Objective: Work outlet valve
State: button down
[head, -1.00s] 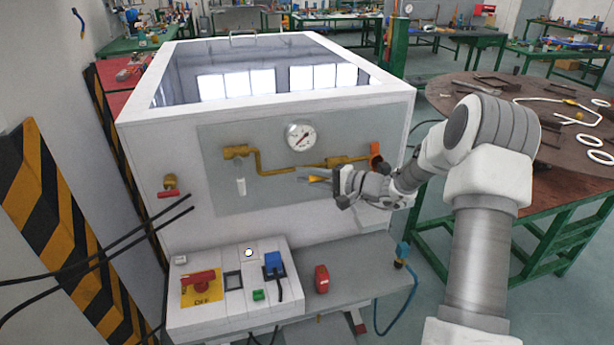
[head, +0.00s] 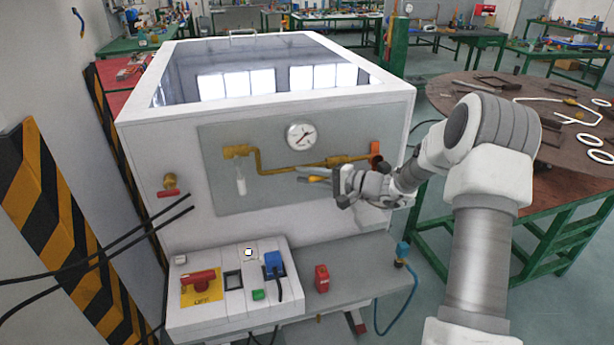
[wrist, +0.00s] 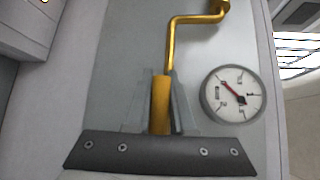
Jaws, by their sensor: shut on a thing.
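A brass pipe (head: 300,168) runs across the grey front panel of a white cabinet, below a round gauge (head: 300,136). An orange-red lever (head: 376,153) sits at its right end and a brass fitting (head: 237,151) at its left end. A small red-handled valve (head: 169,186) is on the cabinet's left. My gripper (head: 318,175) points left, just below the pipe. In the wrist view its fingers (wrist: 160,108) close around a brass-coloured cylinder (wrist: 161,90), in line with the pipe (wrist: 172,45). I cannot tell whether the cylinder is part of the pipe.
A control box (head: 225,285) with a red rotary switch (head: 198,280) stands below the panel. A red block (head: 321,278) sits on the grey shelf (head: 350,268) beside it. A round brown table (head: 480,95) stands to the right. Striped yellow-black posts stand at the left.

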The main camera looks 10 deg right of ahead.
jog(key=w+d+f+n+g+h+b, duration=0.1)
jog(key=d+f+n+h+b, duration=0.6)
jog(key=h+b, duration=0.5)
jog(key=shift+d+f+n+b, duration=0.3)
jog(key=shift+d+f+b, duration=0.5)
jog(key=shift+f+b, duration=0.1)
dwell(0.3)
jog(key=c, duration=0.8)
grip_release()
jog(key=shift+o, duration=0.2)
